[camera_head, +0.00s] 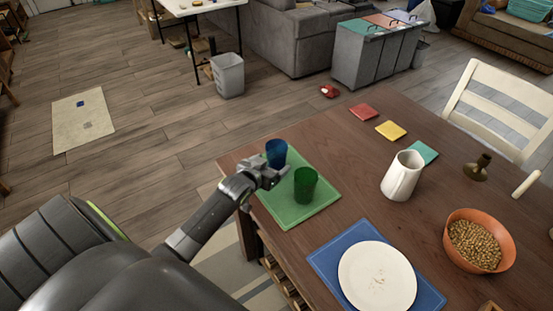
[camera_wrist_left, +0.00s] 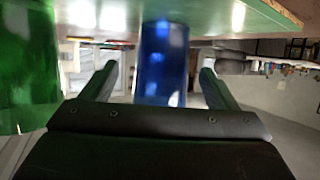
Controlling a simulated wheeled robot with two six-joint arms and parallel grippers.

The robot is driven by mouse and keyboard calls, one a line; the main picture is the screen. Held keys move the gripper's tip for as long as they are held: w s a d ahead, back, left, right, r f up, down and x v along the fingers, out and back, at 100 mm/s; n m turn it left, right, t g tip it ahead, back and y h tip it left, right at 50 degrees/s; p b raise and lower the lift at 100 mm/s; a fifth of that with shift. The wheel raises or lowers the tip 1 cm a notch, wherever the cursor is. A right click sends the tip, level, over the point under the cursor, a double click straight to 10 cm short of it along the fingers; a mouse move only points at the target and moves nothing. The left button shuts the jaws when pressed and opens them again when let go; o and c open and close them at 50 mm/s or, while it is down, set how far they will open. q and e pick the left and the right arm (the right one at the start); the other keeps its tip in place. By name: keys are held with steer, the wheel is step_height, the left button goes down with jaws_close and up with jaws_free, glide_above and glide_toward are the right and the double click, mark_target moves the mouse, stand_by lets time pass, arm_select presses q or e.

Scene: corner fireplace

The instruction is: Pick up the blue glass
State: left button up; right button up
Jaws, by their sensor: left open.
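The blue glass (camera_head: 276,153) stands upright on the green mat (camera_head: 291,217), near the mat's far left corner. A green glass (camera_head: 305,185) stands on the same mat, nearer and to the right. My left gripper (camera_head: 272,172) is at the near side of the blue glass, beside the green one. In the left wrist view the picture is upside down; the blue glass (camera_wrist_left: 162,62) shows between the two open fingers (camera_wrist_left: 153,85), with space on both sides. The green glass (camera_wrist_left: 28,65) is at that view's left edge, outside the fingers. My right gripper is not in view.
On the table (camera_head: 337,204) are a white pitcher (camera_head: 402,176), an orange bowl (camera_head: 478,241) of brown pieces, a candle holder (camera_head: 478,168) and a white plate (camera_head: 377,277) on a blue mat (camera_head: 323,262). A chair (camera_head: 505,108) stands at the right.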

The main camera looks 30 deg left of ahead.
mark_target(272, 162)
arm_select(q)
steer(key=shift+x, duration=1.75)
steer(key=shift+a, duration=0.15)
steer(key=shift+r, duration=0.1)
steer(key=c, duration=1.2)
